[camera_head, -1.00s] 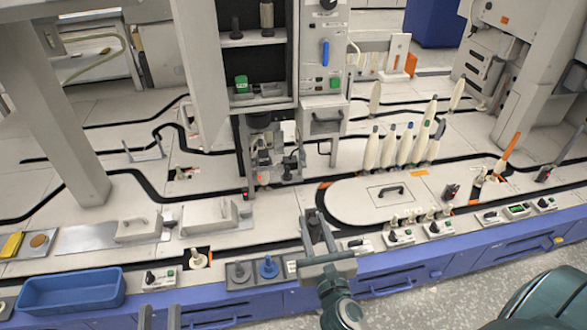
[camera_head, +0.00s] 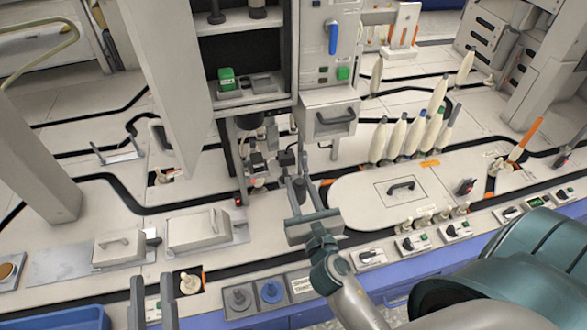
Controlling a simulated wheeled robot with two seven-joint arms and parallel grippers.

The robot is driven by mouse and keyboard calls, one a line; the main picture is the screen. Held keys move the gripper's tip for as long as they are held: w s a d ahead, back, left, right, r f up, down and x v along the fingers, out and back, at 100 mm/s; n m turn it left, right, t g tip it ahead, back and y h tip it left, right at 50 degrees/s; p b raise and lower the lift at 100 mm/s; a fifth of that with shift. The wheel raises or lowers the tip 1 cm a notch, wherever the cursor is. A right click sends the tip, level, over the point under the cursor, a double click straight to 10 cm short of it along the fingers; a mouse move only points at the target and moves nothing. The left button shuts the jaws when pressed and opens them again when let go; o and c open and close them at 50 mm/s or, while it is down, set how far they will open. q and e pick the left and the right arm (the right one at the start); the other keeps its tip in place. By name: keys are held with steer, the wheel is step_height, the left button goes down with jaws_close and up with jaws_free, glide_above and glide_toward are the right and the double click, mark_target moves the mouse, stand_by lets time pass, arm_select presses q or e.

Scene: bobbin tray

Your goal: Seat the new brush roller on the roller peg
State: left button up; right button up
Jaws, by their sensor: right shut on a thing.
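My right gripper (camera_head: 299,188) is shut, with its fingers pointing up toward the machine's lower bay. A dark grey piece shows between the fingers. It may be the new brush roller, but it is too small and covered to tell. The fingertips are at the right front edge of the bay. A dark cylinder (camera_head: 249,121) sits at the top of the bay, above several small fittings (camera_head: 258,165). I cannot tell which part is the roller peg. My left gripper (camera_head: 153,300) is at the bottom left, with its two fingers apart and nothing between them.
A drawer box (camera_head: 330,120) overhangs right of the bay. Several cream bobbins (camera_head: 397,137) stand further right. A lidded box (camera_head: 199,230) lies left, and a blue bin (camera_head: 65,319) bottom left.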

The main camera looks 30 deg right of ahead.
steer(key=shift+w+d, duration=0.1)
steer(key=shift+w, duration=0.25)
arm_select(q)
steer(key=shift+w+d, duration=0.1)
steer(key=shift+w, duration=0.25)
arm_select(e)
steer(key=shift+w, duration=0.1)
